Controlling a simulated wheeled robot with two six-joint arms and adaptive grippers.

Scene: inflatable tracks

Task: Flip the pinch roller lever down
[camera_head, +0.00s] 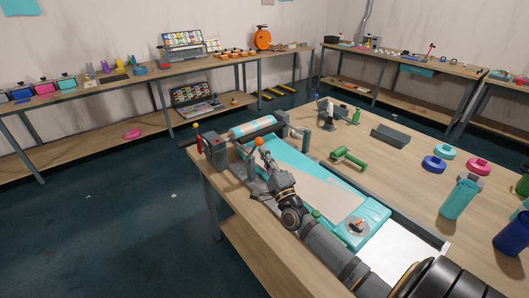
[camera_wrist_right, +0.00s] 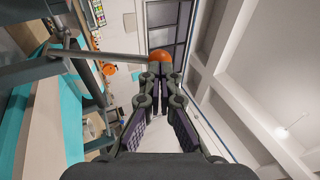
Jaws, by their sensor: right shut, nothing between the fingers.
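The pinch roller lever shows in the head view as a thin grey rod topped by an orange ball (camera_head: 258,142). It stands roughly upright beside the roller machine (camera_head: 216,148). In the right wrist view the lever's rod (camera_wrist_right: 110,54) comes in from the left and ends in the orange ball (camera_wrist_right: 160,55). My right gripper (camera_head: 266,161) is close to the ball, on the near side in the head view. Its fingertips (camera_wrist_right: 160,72) are together and empty, just short of the ball in the wrist view; I cannot tell whether they touch it. My left gripper is not in view.
A teal sheet (camera_head: 284,152) runs from the rollers along the table. A red-handled lever (camera_head: 198,140) stands at the machine's left end.

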